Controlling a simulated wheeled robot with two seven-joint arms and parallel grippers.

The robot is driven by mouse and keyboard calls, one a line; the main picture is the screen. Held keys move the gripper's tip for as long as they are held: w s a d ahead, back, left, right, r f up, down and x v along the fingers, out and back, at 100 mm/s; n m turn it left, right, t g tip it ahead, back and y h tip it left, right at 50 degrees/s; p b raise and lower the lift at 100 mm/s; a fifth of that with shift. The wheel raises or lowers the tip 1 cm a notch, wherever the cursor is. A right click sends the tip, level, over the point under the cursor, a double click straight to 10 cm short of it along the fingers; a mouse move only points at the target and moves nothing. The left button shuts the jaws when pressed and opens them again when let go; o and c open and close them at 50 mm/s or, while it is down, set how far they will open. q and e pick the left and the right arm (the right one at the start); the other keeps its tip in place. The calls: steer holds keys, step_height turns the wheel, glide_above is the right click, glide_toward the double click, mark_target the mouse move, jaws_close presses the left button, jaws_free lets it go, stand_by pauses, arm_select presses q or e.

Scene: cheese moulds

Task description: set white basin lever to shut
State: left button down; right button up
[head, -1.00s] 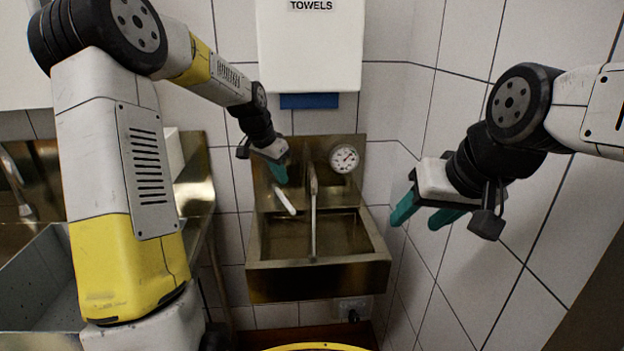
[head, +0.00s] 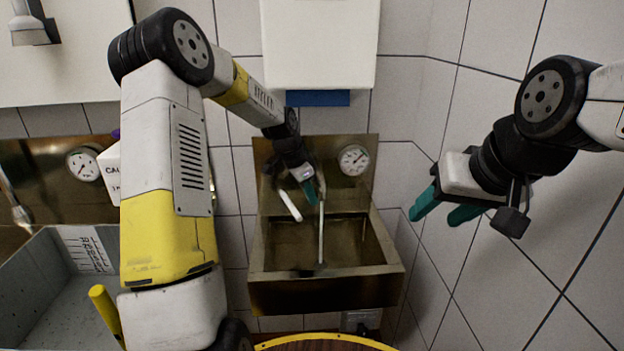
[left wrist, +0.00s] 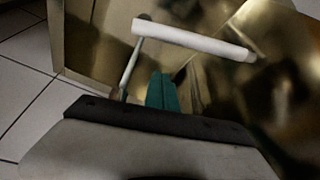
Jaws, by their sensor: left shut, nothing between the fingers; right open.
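The white lever (head: 289,205) is a short bar at the back of the small brass-coloured basin (head: 325,291), slanting down to the right. A thin metal spout (head: 321,232) stands just right of it. My left gripper (head: 309,190) is shut and empty, its teal fingers just right of the lever's upper part and near the spout's top; I cannot tell whether they touch. In the left wrist view the white lever (left wrist: 195,40) crosses beyond the left fingertips (left wrist: 162,84). My right gripper (head: 433,217) is open and empty by the tiled wall, right of the basin.
A round gauge (head: 353,160) sits on the basin's back panel. A white towel dispenser (head: 320,45) with a blue underside hangs above. At left are another brass-coloured panel with a gauge (head: 83,164) and a grey bin (head: 50,290). Tiled wall closes the right side.

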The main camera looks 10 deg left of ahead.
arm_select(q)
steer(key=a, duration=0.1)
steer(key=s+a, duration=0.2)
steer(key=shift+a+f, duration=0.2)
steer(key=shift+f, duration=0.05)
steer(key=a+m, duration=0.1)
steer(key=s+a+m, duration=0.1)
steer(key=s+a, duration=0.1)
steer(key=a, duration=0.1)
steer(key=shift+s+a+m+g, duration=0.1)
steer(key=shift+m+g, duration=0.3)
